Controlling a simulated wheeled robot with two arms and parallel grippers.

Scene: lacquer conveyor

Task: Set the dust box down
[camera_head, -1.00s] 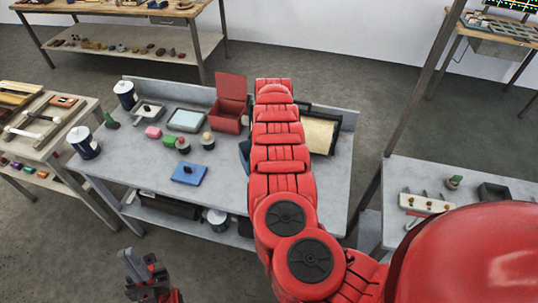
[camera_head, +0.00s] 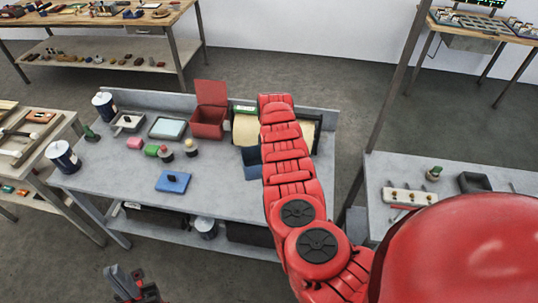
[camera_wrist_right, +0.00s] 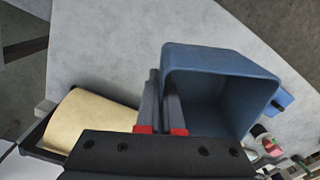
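The dust box is taken to be the open blue box (camera_wrist_right: 222,65). In the right wrist view its mouth faces the camera, and one wall lies between the fingers of my right gripper (camera_wrist_right: 162,108), which look closed on it. In the head view a part of the blue box (camera_head: 251,161) shows beside my red right arm, over the grey workbench (camera_head: 235,200); the arm hides the rest and the right gripper. I cannot tell if the box touches the bench top. My left gripper (camera_head: 126,282) is low at the left, away from the bench, its opening unclear.
A tan roll or sheet in a dark frame (camera_wrist_right: 92,122) is beside the box. A red open box (camera_head: 208,122), a blue block (camera_head: 173,181), small jars and cans stand on the bench's left half. Bare bench top lies in front of the blue box.

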